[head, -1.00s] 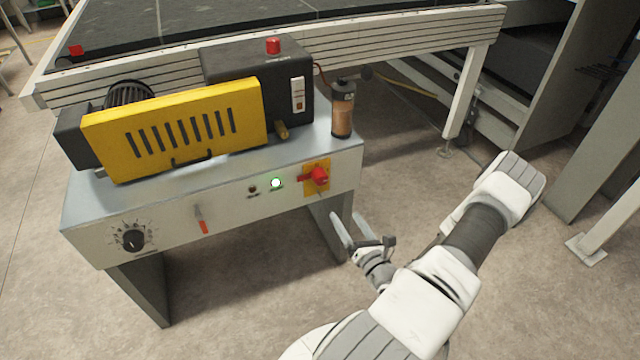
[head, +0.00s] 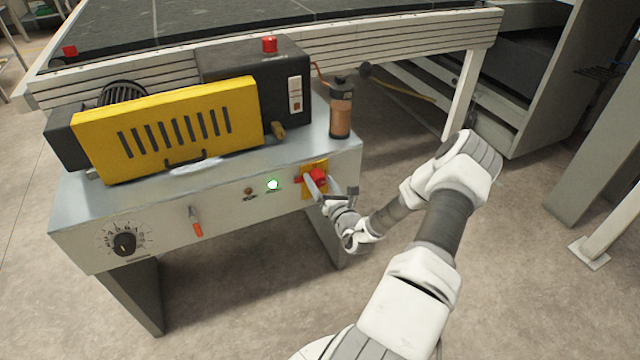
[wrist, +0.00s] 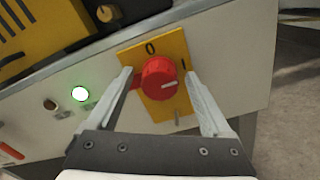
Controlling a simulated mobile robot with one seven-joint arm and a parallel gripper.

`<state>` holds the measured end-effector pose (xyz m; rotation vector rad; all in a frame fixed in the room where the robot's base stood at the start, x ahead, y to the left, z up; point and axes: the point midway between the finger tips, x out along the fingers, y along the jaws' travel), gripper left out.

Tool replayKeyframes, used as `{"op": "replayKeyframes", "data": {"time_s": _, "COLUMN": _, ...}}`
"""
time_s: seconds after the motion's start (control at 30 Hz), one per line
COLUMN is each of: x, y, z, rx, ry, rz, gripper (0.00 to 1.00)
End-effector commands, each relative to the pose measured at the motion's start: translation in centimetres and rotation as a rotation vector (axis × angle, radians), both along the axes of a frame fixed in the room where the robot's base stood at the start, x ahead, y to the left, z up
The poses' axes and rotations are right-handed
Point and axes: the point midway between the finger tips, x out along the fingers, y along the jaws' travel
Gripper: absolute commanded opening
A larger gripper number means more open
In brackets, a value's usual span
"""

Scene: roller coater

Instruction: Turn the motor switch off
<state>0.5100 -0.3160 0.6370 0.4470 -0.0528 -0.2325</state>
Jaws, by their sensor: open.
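The motor switch is a red rotary knob (head: 318,176) on a yellow plate (head: 322,164) at the right end of the machine's front panel. In the wrist view the knob (wrist: 159,78) has a white mark pointing right, toward the "I" on the plate (wrist: 178,46); "0" is at the top. My gripper (head: 330,187) is open at the switch. In the wrist view its fingers (wrist: 158,75) stand on either side of the knob. Whether they touch it, I cannot tell. A green lamp (head: 273,184) left of the switch is lit.
A black dial (head: 124,243) and a red-handled lever (head: 196,222) are on the same panel. Above are a yellow guard (head: 168,130), a black box with a red button (head: 270,44), and a bottle-like cylinder (head: 341,108) near the panel's right end.

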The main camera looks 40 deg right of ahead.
Motion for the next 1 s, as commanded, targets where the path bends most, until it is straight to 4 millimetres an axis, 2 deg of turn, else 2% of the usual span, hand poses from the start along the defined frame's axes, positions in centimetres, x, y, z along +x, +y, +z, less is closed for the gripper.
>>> {"op": "replayKeyframes", "data": {"time_s": 0.33, "x": 0.43, "y": -0.11, "z": 0.03, "rx": 0.000, "ry": 0.000, "rz": 0.000, "gripper": 0.84}}
{"op": "replayKeyframes", "data": {"time_s": 0.8, "x": 0.39, "y": -0.10, "z": 0.01, "rx": 0.000, "ry": 0.000, "rz": 0.000, "gripper": 0.00}}
{"op": "replayKeyframes", "data": {"time_s": 1.0, "x": 0.39, "y": -0.08, "z": 0.08, "rx": -0.011, "ry": 0.004, "rz": 0.000, "gripper": 0.00}}
